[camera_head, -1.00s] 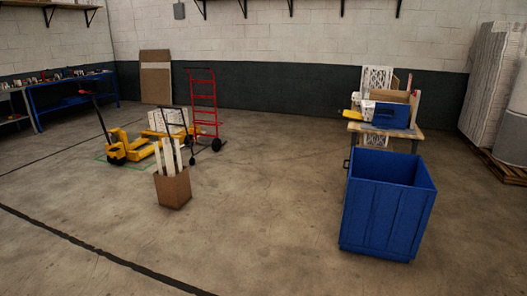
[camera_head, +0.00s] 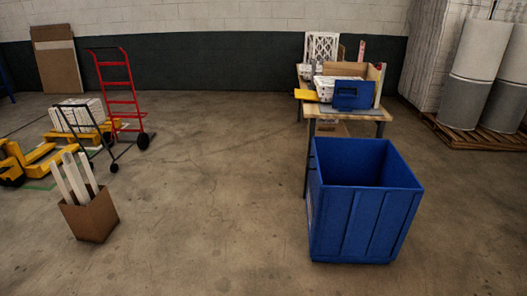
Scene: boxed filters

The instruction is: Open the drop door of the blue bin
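The blue bin (camera_head: 362,222) stands on the concrete floor right of centre in the head view, in front of a small wooden table. It is upright with an open top, and its inside looks dark and empty as far as I can see. Its front wall has vertical ribs. I cannot make out a drop door or a latch on the sides that show. Neither of my grippers shows in the view.
The wooden table (camera_head: 376,115) behind the bin carries a blue case (camera_head: 353,95) and boxes. A cardboard box (camera_head: 91,217) with white slats stands at left. A red hand truck (camera_head: 117,88) and yellow pallet jack (camera_head: 45,156) are behind it. Open floor lies between.

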